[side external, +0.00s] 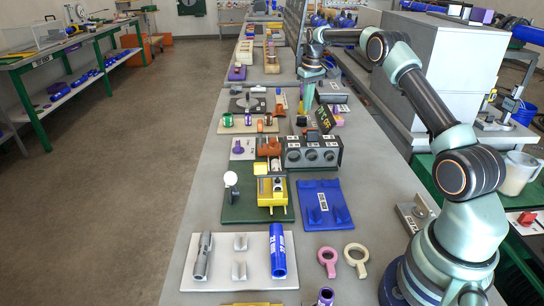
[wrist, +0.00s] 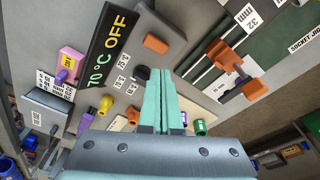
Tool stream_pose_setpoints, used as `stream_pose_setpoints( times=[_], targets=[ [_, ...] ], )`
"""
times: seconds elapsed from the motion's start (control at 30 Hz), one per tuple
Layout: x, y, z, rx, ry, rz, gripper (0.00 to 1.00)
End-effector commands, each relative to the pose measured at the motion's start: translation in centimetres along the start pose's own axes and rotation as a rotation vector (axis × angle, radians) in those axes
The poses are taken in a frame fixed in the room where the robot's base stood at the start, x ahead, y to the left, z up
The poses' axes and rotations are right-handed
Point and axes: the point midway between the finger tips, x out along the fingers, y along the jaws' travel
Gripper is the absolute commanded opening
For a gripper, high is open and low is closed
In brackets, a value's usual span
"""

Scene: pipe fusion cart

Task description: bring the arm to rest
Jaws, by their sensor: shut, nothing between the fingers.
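My arm reaches from its base at the lower right of the side external view, up and over to the left. My gripper (side external: 304,112) points down above the bench (side external: 375,190), behind the grey block with round openings (side external: 312,154). In the wrist view the two teal fingers of my gripper (wrist: 157,72) lie together, shut, with nothing between them. A dark panel reading "70°C OFF" (wrist: 108,45) is left of the fingertips, and it also shows in the side external view (side external: 325,119). Whether the fingertips touch anything below is hard to tell.
A yellow fixture (side external: 271,190) on a green plate, a blue plate (side external: 323,205) and a white board with a blue pipe (side external: 278,250) stand nearer the camera. Two rings (side external: 356,258) lie near my base. A large grey cabinet (side external: 440,75) stands right of the bench.

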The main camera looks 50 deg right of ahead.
Motion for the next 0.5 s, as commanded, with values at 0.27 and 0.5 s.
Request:
stream_pose_setpoints(
  times=[0.27, 0.5],
  targets=[
    [-6.9, -5.4, 1.0, -0.045, 0.064, 0.000, 0.00],
    [-12.8, -10.9, 4.8, -0.090, 0.128, -0.011, 0.00]
  ],
)
